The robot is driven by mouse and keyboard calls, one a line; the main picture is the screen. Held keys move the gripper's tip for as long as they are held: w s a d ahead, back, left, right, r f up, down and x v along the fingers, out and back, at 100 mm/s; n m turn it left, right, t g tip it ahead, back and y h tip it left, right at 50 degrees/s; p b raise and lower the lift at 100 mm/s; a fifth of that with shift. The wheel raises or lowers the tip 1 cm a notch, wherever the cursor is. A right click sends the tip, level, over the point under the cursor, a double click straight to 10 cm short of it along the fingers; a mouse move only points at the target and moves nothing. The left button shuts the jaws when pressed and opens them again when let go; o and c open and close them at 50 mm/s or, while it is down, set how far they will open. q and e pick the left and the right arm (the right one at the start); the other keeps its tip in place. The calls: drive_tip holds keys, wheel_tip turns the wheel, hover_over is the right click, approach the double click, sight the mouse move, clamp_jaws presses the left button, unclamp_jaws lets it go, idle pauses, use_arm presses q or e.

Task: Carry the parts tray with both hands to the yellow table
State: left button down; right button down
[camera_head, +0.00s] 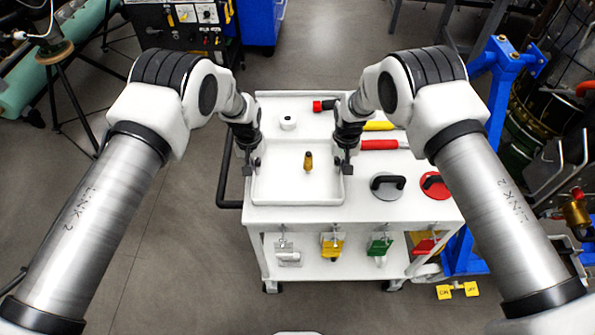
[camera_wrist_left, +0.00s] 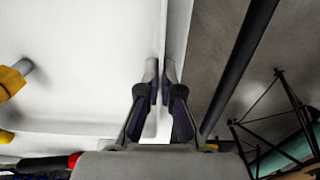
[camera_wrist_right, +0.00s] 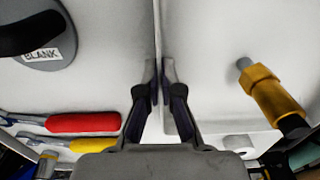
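The parts tray (camera_head: 285,185) is a white, shallow, walled tray at the front left of a white cart's top. I cannot tell whether the tray is clear of the cart top. No yellow table is in view.
A blue stand (camera_head: 497,90) is close on the right. Floor (camera_head: 180,240) at left is free.

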idle(0.3)
